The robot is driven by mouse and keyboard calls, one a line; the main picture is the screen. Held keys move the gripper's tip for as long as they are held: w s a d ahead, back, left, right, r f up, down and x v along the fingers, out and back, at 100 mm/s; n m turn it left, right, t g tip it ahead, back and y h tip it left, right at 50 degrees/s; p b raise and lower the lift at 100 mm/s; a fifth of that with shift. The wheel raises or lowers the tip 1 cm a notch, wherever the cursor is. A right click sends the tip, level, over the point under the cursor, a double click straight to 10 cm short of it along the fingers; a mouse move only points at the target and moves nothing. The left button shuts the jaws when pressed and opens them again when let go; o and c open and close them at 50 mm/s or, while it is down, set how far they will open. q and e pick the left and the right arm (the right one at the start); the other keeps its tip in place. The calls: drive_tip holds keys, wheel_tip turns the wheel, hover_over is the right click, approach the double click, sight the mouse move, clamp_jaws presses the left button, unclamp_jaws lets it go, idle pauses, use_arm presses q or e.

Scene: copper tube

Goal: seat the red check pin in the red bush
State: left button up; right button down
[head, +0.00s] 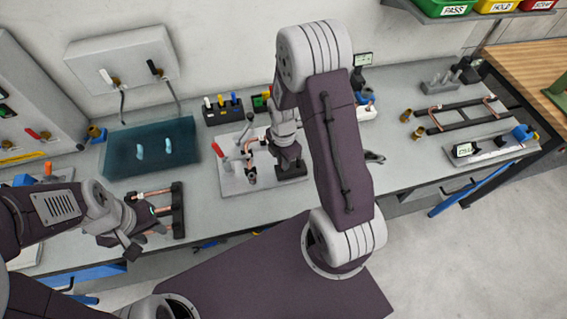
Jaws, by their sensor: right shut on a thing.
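A pale fixture plate (236,183) stands mid-bench, with a red-handled lever (218,150) on its left and copper-coloured tubing (248,146) on top. My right gripper (280,152) is at the right of this fixture, beside the tubing. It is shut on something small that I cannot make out. I cannot pick out the red check pin or the red bush; the gripper and arm cover that area. My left gripper (142,232) hangs at the lower left, beside a dark rack (178,210) with copper tubes. Its jaw opening is unclear.
A dark block with white, yellow and blue pins (222,109) stands behind the fixture. A translucent blue tray (115,158) lies left of it. A black tube rack (463,121) and a grey gauge plate (492,147) stand at right. My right arm crosses the middle.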

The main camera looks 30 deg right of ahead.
drive_tip(key=shift+w+r, duration=0.1)
drive_tip(key=shift+r, duration=0.2)
drive_tip(key=r, duration=0.2)
drive_tip(key=r+b, duration=0.1)
drive_tip(key=r, duration=0.1)
drive_tip(key=shift+s+d, duration=0.35)
drive_tip(key=s+d+r+b, duration=0.1)
drive_tip(key=s+d+r, duration=0.5)
drive_tip(key=s+d, duration=0.1)
drive_tip(key=shift+s+d+r, duration=0.2)
drive_tip(key=shift+s+d, duration=0.1)
drive_tip(key=shift+s, duration=0.05)
drive_tip(key=shift+w, duration=0.1)
